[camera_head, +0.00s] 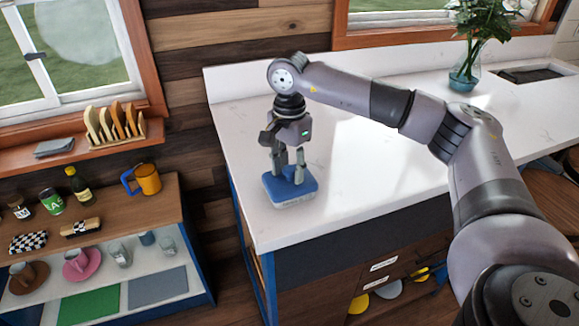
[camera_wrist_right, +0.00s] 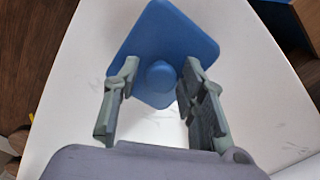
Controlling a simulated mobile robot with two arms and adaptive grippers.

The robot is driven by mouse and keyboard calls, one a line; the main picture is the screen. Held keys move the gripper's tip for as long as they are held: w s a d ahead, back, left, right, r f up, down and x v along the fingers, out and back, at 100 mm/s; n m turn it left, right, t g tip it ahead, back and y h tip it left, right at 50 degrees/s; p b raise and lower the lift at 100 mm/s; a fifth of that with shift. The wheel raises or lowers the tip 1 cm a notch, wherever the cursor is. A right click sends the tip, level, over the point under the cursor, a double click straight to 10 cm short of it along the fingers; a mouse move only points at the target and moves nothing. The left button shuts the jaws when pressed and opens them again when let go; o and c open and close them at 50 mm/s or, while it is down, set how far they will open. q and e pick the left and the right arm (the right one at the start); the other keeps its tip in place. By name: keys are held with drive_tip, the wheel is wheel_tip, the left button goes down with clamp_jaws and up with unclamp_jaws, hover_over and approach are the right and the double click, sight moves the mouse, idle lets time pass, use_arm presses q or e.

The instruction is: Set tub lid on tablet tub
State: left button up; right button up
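The tablet tub (camera_head: 297,202) is a low, pale tub with small print on its side, standing on the white counter near its left front corner. The blue tub lid (camera_head: 306,185) lies on top of it and looks level. In the right wrist view the lid (camera_wrist_right: 190,35) is a rounded square with a round knob (camera_wrist_right: 158,76) and hides the tub. My right gripper (camera_head: 287,178) points down at the lid. Its fingers (camera_wrist_right: 158,72) are apart on either side of the knob, with a gap visible. My left gripper is not in view.
The white counter (camera_head: 350,170) is clear around the tub. A plant in a blue vase (camera_head: 463,80) and a sink (camera_head: 530,75) are farther right. A shelf unit (camera_head: 150,210) with mugs, jars and a bottle stands at the left, below a sill with a wooden rack (camera_head: 115,128).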

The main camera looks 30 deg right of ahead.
drive_tip(key=shift+o, duration=0.9)
